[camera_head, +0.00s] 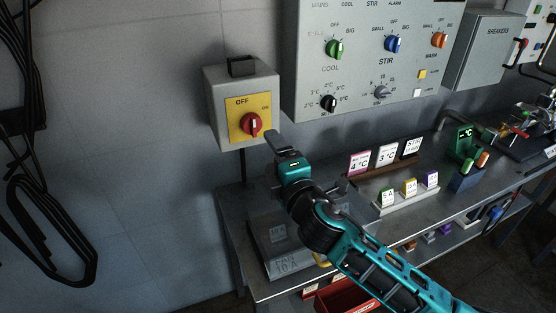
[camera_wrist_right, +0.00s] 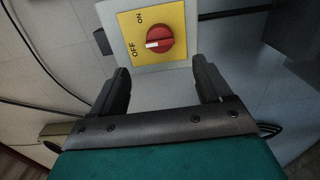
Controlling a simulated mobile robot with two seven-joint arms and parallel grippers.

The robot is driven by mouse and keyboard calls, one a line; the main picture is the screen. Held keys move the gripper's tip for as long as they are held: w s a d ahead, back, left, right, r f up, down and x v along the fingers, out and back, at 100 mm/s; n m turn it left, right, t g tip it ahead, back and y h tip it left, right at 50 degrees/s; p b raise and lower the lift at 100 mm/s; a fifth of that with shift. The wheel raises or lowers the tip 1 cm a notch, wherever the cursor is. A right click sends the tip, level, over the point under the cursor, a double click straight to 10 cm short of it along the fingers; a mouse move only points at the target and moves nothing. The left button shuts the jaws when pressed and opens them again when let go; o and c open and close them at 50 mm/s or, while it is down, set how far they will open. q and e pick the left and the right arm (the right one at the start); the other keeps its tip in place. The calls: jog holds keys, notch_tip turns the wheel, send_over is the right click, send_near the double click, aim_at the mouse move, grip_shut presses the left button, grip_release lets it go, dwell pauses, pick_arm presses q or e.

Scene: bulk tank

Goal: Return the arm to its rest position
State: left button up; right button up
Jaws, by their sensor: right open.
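My right arm is teal and black and reaches up from the lower right in the head view. Its gripper (camera_head: 278,146) is just below and right of the red rotary switch (camera_head: 252,123) on a yellow plate of a grey wall box (camera_head: 213,82). In the right wrist view my right gripper (camera_wrist_right: 165,80) is open, with nothing between its fingers. The red switch (camera_wrist_right: 160,40) shows beyond the fingertips on its yellow plate (camera_wrist_right: 128,22), apart from them. The plate is marked OFF and ON. My left gripper is not in view.
A grey panel (camera_head: 360,75) with coloured knobs hangs right of the switch box. Below it a metal bench (camera_head: 340,245) holds label cards (camera_head: 387,155), small coloured tags (camera_head: 409,188) and a green device (camera_head: 462,142). Black cables (camera_head: 45,235) hang at the left. Bare wall lies between.

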jog(key=shift+v, duration=0.8)
jog(key=shift+f, duration=0.1)
jog(key=s+d+f+m+g+h, duration=0.5)
jog(key=s+d+f+m+g, duration=0.1)
jog(key=s+d+f+m, duration=0.5)
jog(key=s+d+f+m+g, duration=0.25)
jog(key=s+m+g, duration=0.2)
jog(key=s, duration=0.55)
jog(key=s+d+f+m+g, duration=0.25)
jog(key=s+m, duration=0.25)
jog(key=s, duration=0.5)
jog(key=w+a+f+n+t+y, duration=0.1)
jog(key=w+a+f+t, duration=0.1)
jog(key=w+f+t, duration=0.4)
notch_tip(320, 180, down, 3)
jog(key=shift+w+a+r+t, duration=0.15)
jog(key=shift+w+a+t, duration=0.15)
jog(key=shift+w, duration=0.65)
